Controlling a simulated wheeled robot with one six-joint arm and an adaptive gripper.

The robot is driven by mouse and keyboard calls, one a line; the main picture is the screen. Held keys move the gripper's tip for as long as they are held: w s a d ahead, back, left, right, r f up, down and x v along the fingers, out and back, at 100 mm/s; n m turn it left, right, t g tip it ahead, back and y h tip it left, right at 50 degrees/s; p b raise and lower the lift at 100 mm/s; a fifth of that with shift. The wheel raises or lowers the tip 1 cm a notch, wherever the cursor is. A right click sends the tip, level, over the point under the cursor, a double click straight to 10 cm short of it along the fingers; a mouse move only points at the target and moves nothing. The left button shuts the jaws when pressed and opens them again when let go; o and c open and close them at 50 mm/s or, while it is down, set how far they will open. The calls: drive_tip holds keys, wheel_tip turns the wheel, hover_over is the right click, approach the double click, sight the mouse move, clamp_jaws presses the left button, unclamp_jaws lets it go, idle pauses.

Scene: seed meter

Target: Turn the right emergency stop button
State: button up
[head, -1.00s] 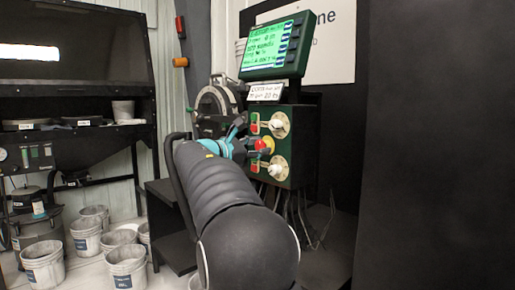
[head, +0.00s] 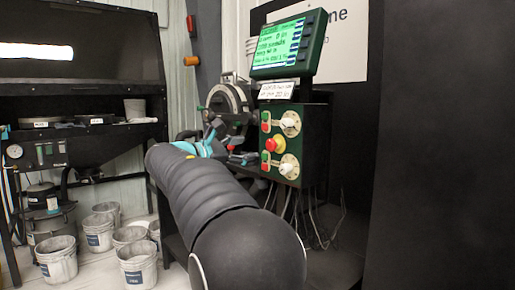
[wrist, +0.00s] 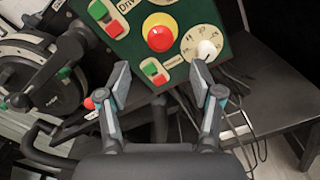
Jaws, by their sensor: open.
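The red emergency stop button (head: 270,144) with a yellow ring sits in the middle of the green control box (head: 303,148), between two white dials. In the wrist view the red button (wrist: 160,38) is ahead of my gripper (wrist: 159,75), roughly centred between the fingertips. The jaws are open with nothing between them, and the fingers are apart from the button. In the head view my gripper is left of the box, partly hidden by my arm. A second red knob (wrist: 88,103) shows low on the left in the wrist view; its kind is unclear.
Green and red switches (wrist: 155,70) and a white dial (wrist: 203,46) flank the button. A round machine (head: 229,103) stands left of the box. A green-screen display (head: 284,46) sits above. Cables (wrist: 235,100) hang below. Several buckets (head: 137,264) stand on the floor at left.

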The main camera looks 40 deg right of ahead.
drive_tip(key=shift+s+a, duration=0.1)
drive_tip(key=shift+a, duration=1.2)
drive_tip(key=s+a+f+m+y, duration=0.1)
drive_tip(key=a+f+m+y, duration=0.15)
drive_tip(key=f, duration=0.45)
drive_tip(key=s+a+f+m+t+y, duration=0.1)
drive_tip(key=f+y, duration=0.2)
drive_tip(key=f, duration=0.4)
drive_tip(key=s+a+f+m+y, duration=0.2)
drive_tip(key=f+y, duration=0.1)
drive_tip(key=f, duration=0.3)
drive_tip(key=s+a+f+m+t+y, duration=0.1)
drive_tip(key=s+a+f+m+y, duration=0.2)
drive_tip(key=s+a, duration=0.6)
drive_tip(key=s+a+f+m+t+y, duration=0.2)
drive_tip(key=s+a+f+m+y, duration=0.2)
drive_tip(key=s+a, duration=0.5)
drive_tip(key=shift+s+a+f+y, duration=0.15)
drive_tip(key=shift+s+f+y, duration=1.45)
drive_tip(key=shift+s, duration=2)
